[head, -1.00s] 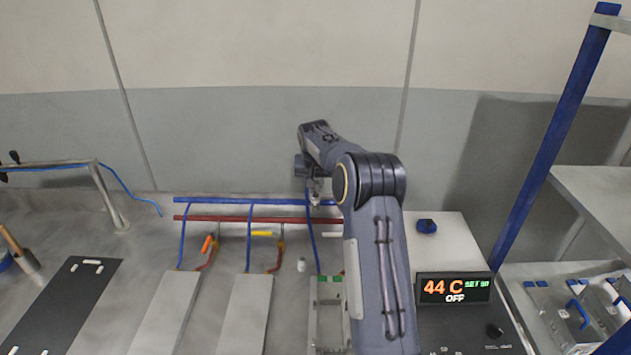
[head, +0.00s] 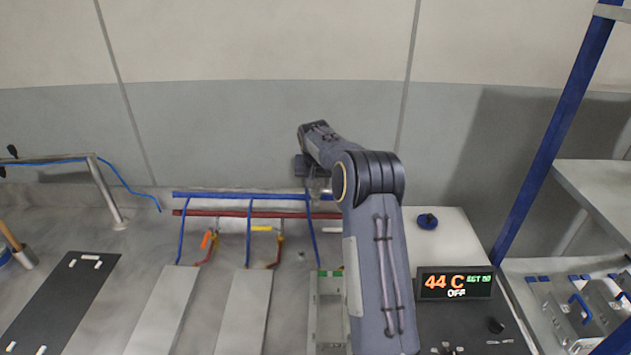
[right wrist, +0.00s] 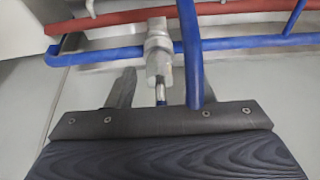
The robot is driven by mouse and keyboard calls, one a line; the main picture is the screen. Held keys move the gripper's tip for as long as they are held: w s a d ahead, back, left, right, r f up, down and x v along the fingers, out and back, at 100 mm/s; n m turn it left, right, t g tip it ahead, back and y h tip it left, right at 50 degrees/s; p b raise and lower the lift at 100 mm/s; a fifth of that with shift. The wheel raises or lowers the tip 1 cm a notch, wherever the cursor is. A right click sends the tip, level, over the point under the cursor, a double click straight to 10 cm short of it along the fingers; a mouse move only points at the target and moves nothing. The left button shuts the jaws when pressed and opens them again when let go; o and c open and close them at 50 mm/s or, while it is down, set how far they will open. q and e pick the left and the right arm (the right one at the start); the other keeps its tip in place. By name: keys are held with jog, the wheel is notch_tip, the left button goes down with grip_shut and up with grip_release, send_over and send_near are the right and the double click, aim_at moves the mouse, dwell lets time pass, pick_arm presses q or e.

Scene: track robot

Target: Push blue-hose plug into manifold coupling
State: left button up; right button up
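The blue hose (right wrist: 189,45) hangs down in front of the pipes in the right wrist view and reaches my gripper. A silver coupling (right wrist: 158,52) is at the blue manifold pipe (right wrist: 115,54). A thin metal plug stem with a dark blue end (right wrist: 160,92) sits just below the coupling, in line with it; I cannot tell whether it is inside. My right gripper (right wrist: 160,85) has its fingers apart on either side of the stem, with a gap visible at the left finger; the right finger is mostly behind the hose. In the head view my right arm hides this spot. My left gripper is not in view.
A red pipe (head: 262,214) runs below the blue pipe (head: 245,196) in the head view. Yellow (head: 261,228) and orange (head: 206,239) valve handles are left of my arm. A display (head: 455,284) reads 44 C and OFF. Flat grey plates (head: 243,312) lie in front.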

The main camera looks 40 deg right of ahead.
jog(key=shift+r, duration=0.15)
jog(key=p+v, duration=0.2)
jog(key=v, duration=0.5)
jog(key=shift+a+r, duration=0.15)
jog(key=shift+r, duration=0.15)
jog(key=shift+s, duration=0.15)
